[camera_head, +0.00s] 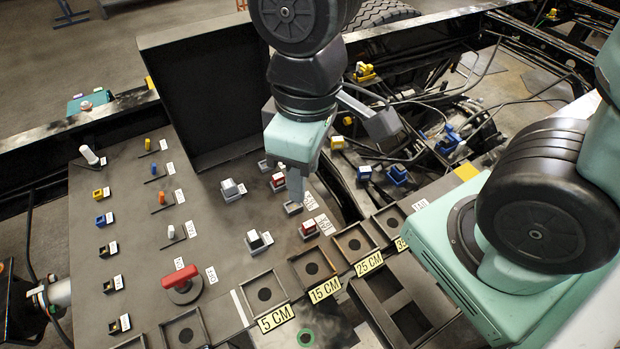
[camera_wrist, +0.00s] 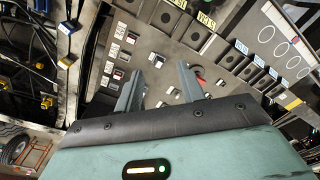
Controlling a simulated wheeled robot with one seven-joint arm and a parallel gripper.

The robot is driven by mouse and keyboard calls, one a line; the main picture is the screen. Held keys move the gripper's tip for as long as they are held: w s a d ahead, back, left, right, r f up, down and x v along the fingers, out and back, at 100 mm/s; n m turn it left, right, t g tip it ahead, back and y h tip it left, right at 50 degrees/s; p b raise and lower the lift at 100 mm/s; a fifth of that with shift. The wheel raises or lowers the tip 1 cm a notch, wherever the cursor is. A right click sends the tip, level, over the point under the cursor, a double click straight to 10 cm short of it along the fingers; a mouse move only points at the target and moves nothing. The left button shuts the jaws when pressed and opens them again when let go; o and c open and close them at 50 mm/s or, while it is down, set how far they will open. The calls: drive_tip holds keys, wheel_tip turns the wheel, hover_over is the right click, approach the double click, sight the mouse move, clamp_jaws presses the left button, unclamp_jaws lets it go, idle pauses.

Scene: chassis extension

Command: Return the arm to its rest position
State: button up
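My arm (camera_head: 300,75) reaches down from the top of the head view over the grey control panel (camera_head: 130,220). My gripper (camera_head: 296,188) points downward, with its fingertips near the small switches at the panel's right side. In the wrist view, the two fingers of my gripper (camera_wrist: 160,78) stand apart with nothing between them. I cannot tell from the head view whether the fingertips touch a switch. Another part of my arm (camera_head: 545,210) fills the right side of the head view.
A raised dark plate (camera_head: 200,95) stands left of my gripper. A red knob (camera_head: 182,282) sits at the panel's front. Square trays (camera_head: 262,292) with distance labels such as 5 CM line the front edge. Cables and connectors (camera_head: 450,140) lie behind at the right.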

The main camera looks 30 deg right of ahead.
drive_tip(key=s, duration=0.3)
drive_tip(key=shift+a+r+m, duration=0.3)
drive_tip(key=shift+a, duration=0.1)
wheel_tip(320, 180, down, 8)
drive_tip(key=b, duration=0.8)
drive_tip(key=shift+f, duration=0.2)
